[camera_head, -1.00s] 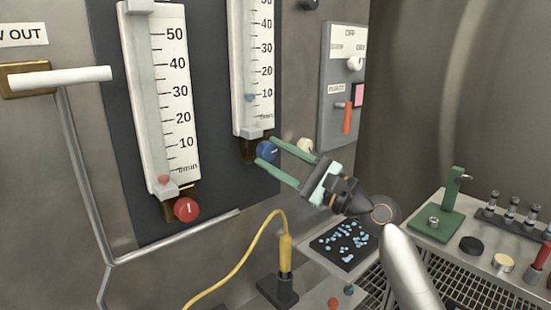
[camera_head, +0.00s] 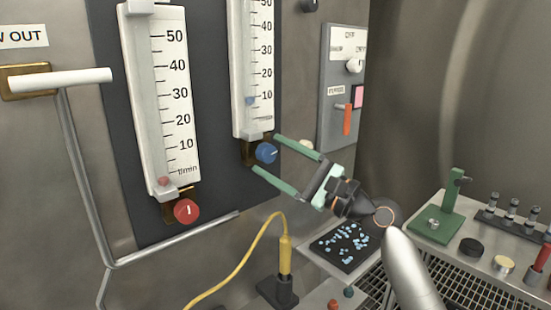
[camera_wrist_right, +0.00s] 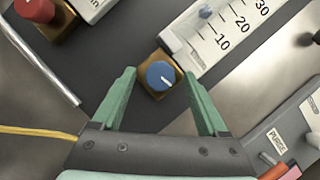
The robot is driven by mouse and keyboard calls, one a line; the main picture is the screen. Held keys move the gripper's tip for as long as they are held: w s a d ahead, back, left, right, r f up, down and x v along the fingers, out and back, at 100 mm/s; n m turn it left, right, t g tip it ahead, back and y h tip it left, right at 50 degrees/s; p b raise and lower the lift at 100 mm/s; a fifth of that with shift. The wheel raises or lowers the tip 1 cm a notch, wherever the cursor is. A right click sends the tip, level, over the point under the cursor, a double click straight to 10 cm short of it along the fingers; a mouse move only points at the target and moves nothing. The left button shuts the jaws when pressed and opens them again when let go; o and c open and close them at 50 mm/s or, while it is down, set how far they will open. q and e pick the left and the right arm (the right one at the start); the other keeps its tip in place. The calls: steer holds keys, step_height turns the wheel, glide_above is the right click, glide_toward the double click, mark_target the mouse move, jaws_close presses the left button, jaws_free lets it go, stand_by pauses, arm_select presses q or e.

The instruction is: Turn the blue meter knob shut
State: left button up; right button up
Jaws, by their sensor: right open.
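The blue meter knob (camera_head: 266,152) sits on a brass block at the foot of the right-hand flow meter (camera_head: 252,70). Its white pointer line shows in the right wrist view, where the knob (camera_wrist_right: 160,75) lies between and just beyond the fingertips. My right gripper (camera_head: 264,154) is open, with one green finger above the knob and one below it in the head view. It also shows in the right wrist view (camera_wrist_right: 158,74), a finger on each side and a gap to the knob. The meter's blue float (camera_head: 250,100) stands near 10. My left gripper is not in view.
A red knob (camera_head: 186,211) sits under the left-hand meter (camera_head: 165,100). A pipe with a white handle (camera_head: 62,79) runs at the left. A grey switch panel (camera_head: 340,90) is at the right. A yellow cable (camera_head: 240,258) rises below, near a cluttered bench (camera_head: 435,255).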

arm_select(q)
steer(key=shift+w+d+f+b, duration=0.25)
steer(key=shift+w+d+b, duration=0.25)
steer(key=shift+b, duration=0.35)
arm_select(e)
steer(key=v, duration=1.2)
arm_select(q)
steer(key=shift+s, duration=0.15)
